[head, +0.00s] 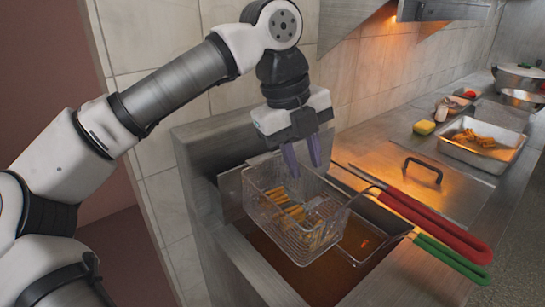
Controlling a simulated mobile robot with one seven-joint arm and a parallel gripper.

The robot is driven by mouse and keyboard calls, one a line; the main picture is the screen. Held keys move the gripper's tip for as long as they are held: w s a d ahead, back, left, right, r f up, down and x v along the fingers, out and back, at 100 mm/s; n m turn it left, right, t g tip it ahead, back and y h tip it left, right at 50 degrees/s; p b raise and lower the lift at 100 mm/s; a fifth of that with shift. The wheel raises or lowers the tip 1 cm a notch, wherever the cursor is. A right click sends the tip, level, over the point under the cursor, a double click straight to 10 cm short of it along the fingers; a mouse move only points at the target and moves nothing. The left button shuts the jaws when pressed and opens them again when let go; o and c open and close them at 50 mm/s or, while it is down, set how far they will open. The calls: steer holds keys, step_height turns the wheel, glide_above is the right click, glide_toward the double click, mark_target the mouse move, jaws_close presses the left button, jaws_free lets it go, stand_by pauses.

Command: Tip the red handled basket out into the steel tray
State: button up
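The red handled basket (268,208) is a wire mesh basket with yellow fries in it, at the fryer in the middle of the head view. Its red handle (435,226) reaches out to the right over the counter. My gripper (307,172) points down at the basket's far side, its two fingers apart. Nothing shows between them, and I cannot tell whether they touch the mesh. The steel tray (512,157) stands on the counter at the right, with some golden brown food in it.
A second basket with a green handle (452,260) sits in the fryer oil (270,262) beside the red one. A steel lid with a black handle (423,171) lies between fryer and tray. A yellow sponge (424,127), a shaker (441,113) and a pot (520,80) stand farther back.

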mark_target(272, 216)
steer(key=a+n+y, duration=0.1)
steer(key=w+a+f+n+y, duration=0.1)
steer(key=a, duration=0.1)
steer(key=w+a+y, duration=0.1)
steer(key=shift+a+f+n, duration=0.15)
steer(key=shift+a+n, duration=0.25)
steer(key=shift+a+f, duration=0.1)
steer(key=shift+f, duration=0.15)
step_height(272, 216, down, 13)
steer(key=shift+f+p, duration=0.1)
steer(key=shift+p, duration=1)
jaws_close()
jaws_free()
